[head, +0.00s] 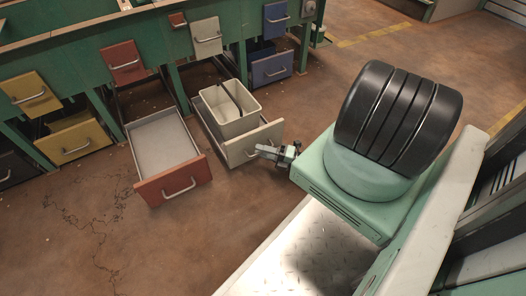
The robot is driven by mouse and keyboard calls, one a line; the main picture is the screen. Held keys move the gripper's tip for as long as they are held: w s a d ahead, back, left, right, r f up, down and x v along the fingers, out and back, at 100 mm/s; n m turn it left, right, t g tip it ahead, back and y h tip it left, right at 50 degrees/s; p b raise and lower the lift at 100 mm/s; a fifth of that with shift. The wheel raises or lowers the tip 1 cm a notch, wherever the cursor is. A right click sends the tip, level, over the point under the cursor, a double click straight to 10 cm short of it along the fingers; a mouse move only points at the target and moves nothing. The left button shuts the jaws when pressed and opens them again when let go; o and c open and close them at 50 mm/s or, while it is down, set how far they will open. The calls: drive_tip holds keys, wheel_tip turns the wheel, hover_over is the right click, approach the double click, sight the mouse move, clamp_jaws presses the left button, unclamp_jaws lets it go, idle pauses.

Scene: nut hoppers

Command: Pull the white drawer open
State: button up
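The lower white drawer (241,149) stands pulled out from the green bench, with its front facing the lower right. A pale two-part bin (226,122) sits inside it. My gripper (266,151) is at the right part of the drawer's front, by its handle. The fingers are small and overlap the handle, so I cannot tell whether they are closed around it. A second white front (206,37) with a metal handle sits higher on the bench, above the lower white drawer.
An empty red drawer (174,183) stands pulled out to the left of the white one. Yellow (72,140) and blue (272,68) drawers sit along the green bench (80,50). Brown floor (110,240) is clear in front of the red drawer.

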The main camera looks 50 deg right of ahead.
drive_tip(key=b+v, duration=0.4)
drive_tip(key=v, duration=1.2)
drive_tip(key=shift+s+d+f+b, duration=0.1)
drive_tip(key=shift+s+b, duration=0.1)
drive_tip(key=shift+b, duration=0.1)
drive_tip(key=shift+s+d, duration=0.2)
drive_tip(key=shift+s, duration=0.3)
